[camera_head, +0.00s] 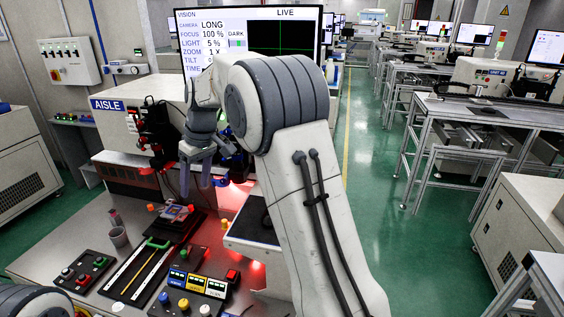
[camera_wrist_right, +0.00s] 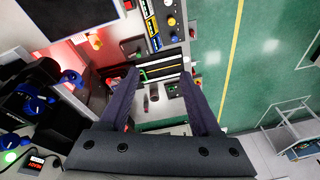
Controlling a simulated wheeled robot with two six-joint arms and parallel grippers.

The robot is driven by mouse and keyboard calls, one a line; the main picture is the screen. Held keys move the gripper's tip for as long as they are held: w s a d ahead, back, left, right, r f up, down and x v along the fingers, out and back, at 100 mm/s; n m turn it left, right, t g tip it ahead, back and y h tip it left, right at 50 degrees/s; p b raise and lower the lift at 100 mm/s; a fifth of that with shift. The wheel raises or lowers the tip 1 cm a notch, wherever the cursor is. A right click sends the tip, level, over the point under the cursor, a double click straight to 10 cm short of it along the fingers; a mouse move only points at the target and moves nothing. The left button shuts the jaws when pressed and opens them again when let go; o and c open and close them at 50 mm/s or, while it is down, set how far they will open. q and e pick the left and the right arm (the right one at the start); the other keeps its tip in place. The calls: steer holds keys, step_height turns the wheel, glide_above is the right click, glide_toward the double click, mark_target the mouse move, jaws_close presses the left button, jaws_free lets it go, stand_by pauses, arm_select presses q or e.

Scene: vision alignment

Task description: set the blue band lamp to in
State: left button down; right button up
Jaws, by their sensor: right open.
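My right gripper (camera_head: 196,182) hangs open and empty above the work table, in front of the white machine. In the right wrist view its two dark fingers (camera_wrist_right: 160,78) stand apart with nothing between them. Blue parts (camera_head: 223,148) show behind the gripper, partly hidden by my right arm. In the right wrist view, a dark fixture at the left carries a blue knob-like part (camera_wrist_right: 70,77) and a second blue part (camera_wrist_right: 36,104). I cannot tell which of these is the blue band lamp, or its setting. My left gripper is out of view.
The screen (camera_head: 285,35) reads LONG, 100 %, 5 %, 1 X and DARK. A black-and-red fixture (camera_head: 155,135) stands left of the gripper. The aisle floor is clear.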

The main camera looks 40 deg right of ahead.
steer(key=w+d+m+t, duration=0.1)
steer(key=w+d, duration=0.2)
steer(key=d, duration=0.5)
steer(key=w+d, duration=0.3)
steer(key=d, duration=0.5)
steer(key=s+d+f+t+h+p, duration=0.1)
steer(key=d+f+p, duration=0.15)
steer(key=d, duration=1.75)
steer(key=shift+m, duration=0.4)
steer(key=p+x, duration=0.2)
steer(key=x, duration=0.7)
steer(key=shift+f+p, duration=0.2)
steer(key=shift+p, duration=0.2)
steer(key=shift+w+a+f, duration=0.1)
steer(key=shift+f, duration=0.25)
jaws_close()
